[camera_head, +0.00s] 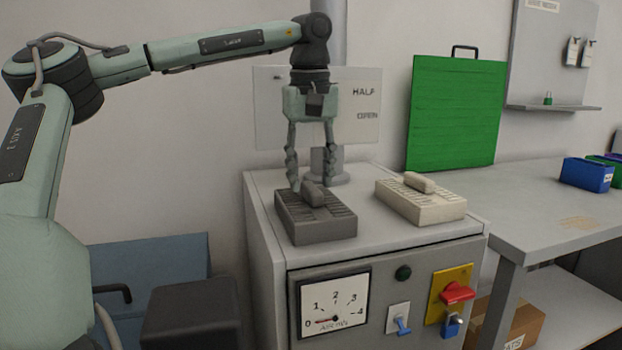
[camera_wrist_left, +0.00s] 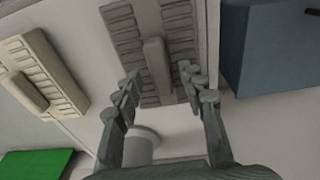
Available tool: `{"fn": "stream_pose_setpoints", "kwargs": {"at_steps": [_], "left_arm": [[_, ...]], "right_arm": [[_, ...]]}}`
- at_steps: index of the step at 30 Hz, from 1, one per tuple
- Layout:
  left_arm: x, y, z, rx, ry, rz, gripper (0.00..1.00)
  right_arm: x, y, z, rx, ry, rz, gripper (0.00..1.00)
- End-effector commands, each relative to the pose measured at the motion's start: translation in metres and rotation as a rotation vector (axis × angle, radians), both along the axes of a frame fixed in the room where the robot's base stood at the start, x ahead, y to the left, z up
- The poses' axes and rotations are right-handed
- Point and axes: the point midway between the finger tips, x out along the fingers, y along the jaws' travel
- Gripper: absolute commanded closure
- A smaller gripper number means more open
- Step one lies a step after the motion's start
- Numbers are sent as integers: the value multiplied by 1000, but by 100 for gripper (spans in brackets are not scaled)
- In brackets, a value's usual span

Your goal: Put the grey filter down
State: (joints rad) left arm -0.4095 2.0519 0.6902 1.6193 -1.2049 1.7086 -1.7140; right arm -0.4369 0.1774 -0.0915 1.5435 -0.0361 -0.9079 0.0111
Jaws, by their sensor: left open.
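The grey filter (camera_head: 316,222) is a dark slotted block with a raised bar handle. It lies flat on top of the grey cabinet (camera_head: 254,200), toward its left side. In the left wrist view the grey filter (camera_wrist_left: 152,20) fills the top middle. My left gripper (camera_head: 311,186) points down over it from above. Its fingers (camera_wrist_left: 158,84) are open, one on each side of the handle, with gaps between them and it. My right gripper is in neither view.
A cream filter (camera_head: 428,206) lies on the cabinet to the right. A post (camera_head: 328,168) stands behind. The cabinet front has a gauge (camera_head: 335,303) and a red switch (camera_head: 457,293). A green panel (camera_head: 456,112) stands on the bench (camera_head: 530,215) at right.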

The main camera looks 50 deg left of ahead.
Motion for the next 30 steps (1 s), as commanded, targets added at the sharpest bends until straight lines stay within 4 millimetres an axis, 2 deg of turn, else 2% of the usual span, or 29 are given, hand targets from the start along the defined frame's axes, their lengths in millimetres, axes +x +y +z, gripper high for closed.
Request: {"fn": "stream_pose_setpoints", "kwargs": {"at_steps": [9, 15, 21, 30], "left_arm": [[-5, -4, 68, 2, -5, 1, 59], [-8, -6, 99, 2, -3, 0, 59], [-9, -8, 110, 0, -1, 0, 59], [-9, -8, 110, 1, -1, -1, 59]], "right_arm": [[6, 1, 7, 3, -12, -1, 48], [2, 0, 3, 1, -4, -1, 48], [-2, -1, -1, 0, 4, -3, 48], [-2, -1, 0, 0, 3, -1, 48]]}}
